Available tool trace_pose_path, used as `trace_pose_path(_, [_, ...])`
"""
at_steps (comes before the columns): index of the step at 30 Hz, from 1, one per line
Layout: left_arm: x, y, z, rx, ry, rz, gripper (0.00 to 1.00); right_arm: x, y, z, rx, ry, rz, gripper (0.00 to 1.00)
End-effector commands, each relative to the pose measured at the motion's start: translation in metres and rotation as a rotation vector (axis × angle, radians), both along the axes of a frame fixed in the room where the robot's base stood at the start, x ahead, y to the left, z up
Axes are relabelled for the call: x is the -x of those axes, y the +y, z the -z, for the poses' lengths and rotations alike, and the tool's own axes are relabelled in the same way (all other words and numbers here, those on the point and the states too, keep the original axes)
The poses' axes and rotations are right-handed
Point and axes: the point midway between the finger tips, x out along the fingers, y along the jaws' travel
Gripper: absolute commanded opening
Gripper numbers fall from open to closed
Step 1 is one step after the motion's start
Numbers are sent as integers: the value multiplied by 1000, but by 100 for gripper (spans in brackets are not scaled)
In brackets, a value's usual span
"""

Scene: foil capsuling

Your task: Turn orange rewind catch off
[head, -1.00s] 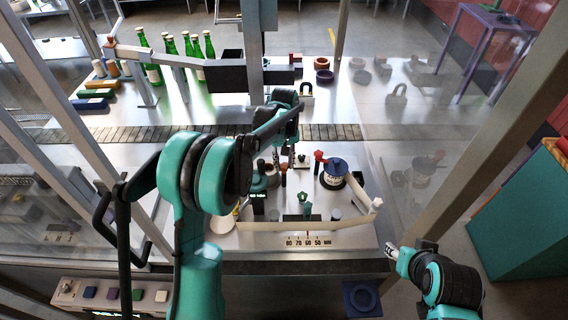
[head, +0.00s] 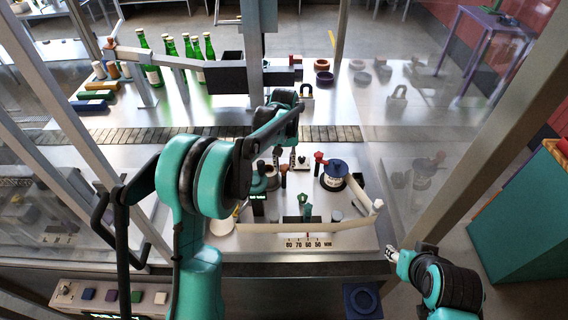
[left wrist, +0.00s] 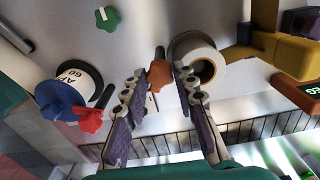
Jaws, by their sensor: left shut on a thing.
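The orange rewind catch (left wrist: 158,75) shows in the left wrist view between the two fingers of my left gripper (left wrist: 160,80), beside a white roll (left wrist: 199,65). My left gripper is shut on the catch. In the head view this gripper (head: 284,156) reaches down to the machine deck, and the catch (head: 283,169) shows as a small dark orange top at the fingertips. Its lower part is hidden in the left wrist view. My right gripper (head: 392,253) is at the lower right, away from the machine; its finger opening is too small to make out.
A blue-topped spool (head: 336,168) with a red catch (head: 319,158) stands just right. A green knob (head: 305,201) and a scale are in front. A pale bar (head: 350,222) edges the deck. Green bottles (head: 197,47) stand behind the slatted conveyor (head: 200,131). Metal posts frame the cell.

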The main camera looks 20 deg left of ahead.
Motion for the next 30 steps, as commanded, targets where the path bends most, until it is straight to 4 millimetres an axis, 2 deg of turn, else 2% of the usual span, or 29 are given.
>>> trace_pose_path(1, [-1,0,-1,-1,-3,0,0,0,0,0,0,0,0,40])
trace_pose_path(2, [-1,0,-1,-1,-3,0,36,0,0,0,0,0,0,40])
trace_pose_path(3, [-1,0,-1,-1,-3,0,46,0,0,0,0,0,0,40])
trace_pose_path(4, [-1,0,-1,-1,-3,0,49,0,0,0,0,0,0,40])
trace_pose_path(12, [0,0,-1,0,-1,0,49,0,0,0,0,0,0,40])
trace_pose_path(16, [0,0,-9,0,-1,-1,49,0,0,0,0,0,0,40])
trace_pose_path(30, [-1,0,-101,-1,-2,0,49,0,0,0,0,0,0,40])
